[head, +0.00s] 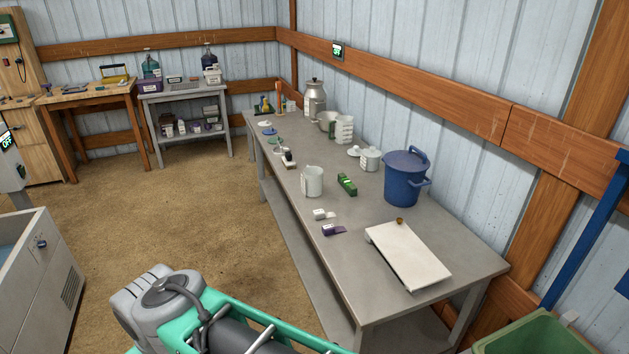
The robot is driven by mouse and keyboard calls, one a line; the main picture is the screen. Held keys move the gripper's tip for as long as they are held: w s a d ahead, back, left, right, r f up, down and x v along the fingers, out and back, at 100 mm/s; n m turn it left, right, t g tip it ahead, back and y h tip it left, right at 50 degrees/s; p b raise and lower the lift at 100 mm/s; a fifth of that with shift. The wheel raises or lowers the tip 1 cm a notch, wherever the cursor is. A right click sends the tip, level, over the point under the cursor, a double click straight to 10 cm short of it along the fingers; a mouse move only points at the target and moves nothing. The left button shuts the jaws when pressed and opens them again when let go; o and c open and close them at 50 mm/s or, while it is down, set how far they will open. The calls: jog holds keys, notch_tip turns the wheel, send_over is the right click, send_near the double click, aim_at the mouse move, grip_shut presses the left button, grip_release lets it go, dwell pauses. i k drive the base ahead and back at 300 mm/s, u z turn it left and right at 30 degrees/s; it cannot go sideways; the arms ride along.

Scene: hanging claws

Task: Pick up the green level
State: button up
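The green level (347,184) is a short green block-like bar lying on the long grey table (300,237). It lies between a light grey mug on its left and the blue lidded bucket on its right. Nothing touches it that I can see. My arm shows at the bottom of the head view as grey and teal parts, well to the front left of the table. I cannot make out the fingers of my gripper, and nothing shows at the level.
The mug (312,181), blue bucket (406,178) and white board (408,256) stand near the level. Small white and purple items (333,230) lie in front of it. A green bin (530,336) is at the lower right. The brown floor left of the table is open.

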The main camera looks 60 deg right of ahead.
aim_at(351, 189)
jog(key=z, duration=0.2)
jog(key=i, duration=0.95)
jog(key=z, duration=1.25)
jog(key=i, duration=1.15)
jog(key=z, duration=0.4)
